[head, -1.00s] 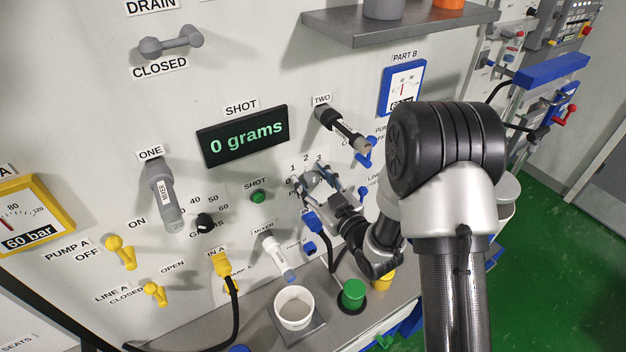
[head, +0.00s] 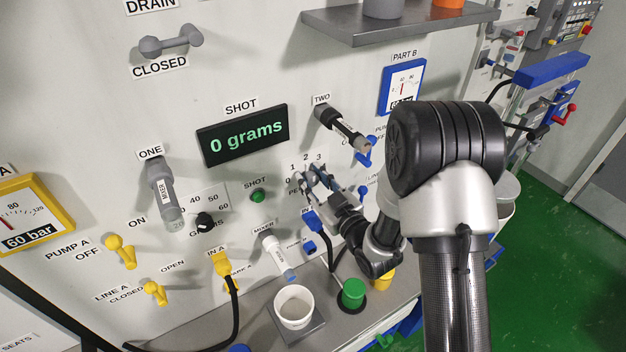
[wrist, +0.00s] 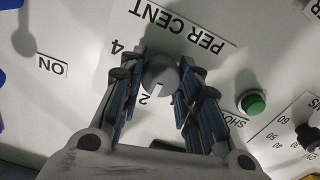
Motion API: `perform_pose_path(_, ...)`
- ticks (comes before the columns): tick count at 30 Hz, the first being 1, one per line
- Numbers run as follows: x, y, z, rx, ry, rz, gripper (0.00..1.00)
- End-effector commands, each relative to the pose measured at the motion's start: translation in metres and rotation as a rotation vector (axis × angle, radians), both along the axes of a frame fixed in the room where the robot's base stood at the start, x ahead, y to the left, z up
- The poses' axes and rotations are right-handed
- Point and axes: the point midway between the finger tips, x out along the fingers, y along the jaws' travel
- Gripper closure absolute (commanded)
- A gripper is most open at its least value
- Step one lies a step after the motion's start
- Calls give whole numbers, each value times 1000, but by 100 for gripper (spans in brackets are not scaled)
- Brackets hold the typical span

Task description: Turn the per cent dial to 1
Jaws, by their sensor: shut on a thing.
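The per cent dial (wrist: 160,74) is a small grey knob on the panel, seen upside down in the wrist view, with a short pale pointer line on its face. The line points down in that picture, close to the right of the numeral 2; a 4 shows at upper left. The other numerals are hidden by my fingers there. My gripper (wrist: 160,84) has its two blue-padded fingers on either side of the knob and is shut on it. In the head view my gripper (head: 318,180) covers the dial, with 0, 1, 2 and 3 visible around it.
The green shot button (wrist: 252,102) and the grams dial (wrist: 310,135) lie to the right in the wrist view. In the head view, a blue connector with a hose (head: 312,222) and the mixer handle (head: 278,255) are below my gripper. A white cup (head: 294,307) stands on the ledge.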

Motion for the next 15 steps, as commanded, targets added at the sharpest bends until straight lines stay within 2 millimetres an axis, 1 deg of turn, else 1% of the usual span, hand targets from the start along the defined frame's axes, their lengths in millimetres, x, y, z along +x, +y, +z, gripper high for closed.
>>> perform_pose_path(8, 0, 0, -3, -51, -37, 0, 93)
perform_pose_path(15, 0, 1, -5, -184, -131, 0, 93)
